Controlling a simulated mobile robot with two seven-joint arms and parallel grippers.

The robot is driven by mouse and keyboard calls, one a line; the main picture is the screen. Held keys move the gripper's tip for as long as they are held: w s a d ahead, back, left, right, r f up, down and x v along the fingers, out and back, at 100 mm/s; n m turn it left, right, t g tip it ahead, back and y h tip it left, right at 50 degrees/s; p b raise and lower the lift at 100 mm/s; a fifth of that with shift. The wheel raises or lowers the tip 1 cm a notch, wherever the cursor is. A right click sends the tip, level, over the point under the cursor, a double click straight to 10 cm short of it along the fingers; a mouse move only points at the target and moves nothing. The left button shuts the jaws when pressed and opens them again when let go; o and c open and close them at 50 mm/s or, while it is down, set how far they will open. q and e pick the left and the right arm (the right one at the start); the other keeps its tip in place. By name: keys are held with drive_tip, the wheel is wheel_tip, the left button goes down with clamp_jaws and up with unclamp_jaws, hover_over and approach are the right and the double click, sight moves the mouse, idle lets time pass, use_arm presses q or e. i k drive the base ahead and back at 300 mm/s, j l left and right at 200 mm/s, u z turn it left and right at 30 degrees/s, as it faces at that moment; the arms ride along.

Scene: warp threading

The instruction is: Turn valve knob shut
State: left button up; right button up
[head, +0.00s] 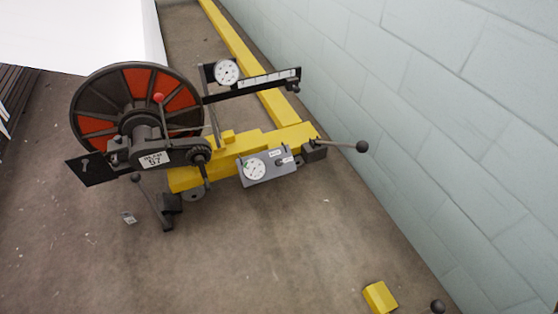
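A yellow-framed machine (188,178) stands on the floor beside the wall. A dark ribbed knob (200,150) sits on its dark housing, right of a white label (156,158) reading 57. A grey box (265,168) with a round dial is fixed to the frame's front. I cannot tell for sure which part is the valve knob, or whether it is open or shut. A lever with a black ball (362,146) sticks out to the right. Another black-ball lever (150,200) is at the lower left. Neither of my grippers is in view.
A large orange-and-black wheel (92,125) rises at the machine's left. A round gauge (227,72) is mounted on a black bracket. A yellow block (380,297) is near the bottom edge. A pale block wall (450,140) bounds the right. The foreground floor (230,260) is clear.

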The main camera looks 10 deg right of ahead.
sight(278, 162)
drive_tip(key=i+j, duration=0.2)
drive_tip(key=i, duration=0.25)
drive_tip(key=i+j, duration=0.15)
drive_tip(key=i, duration=0.35)
drive_tip(key=z, duration=1)
drive_tip(key=i+z, duration=0.15)
drive_tip(key=i, duration=0.85)
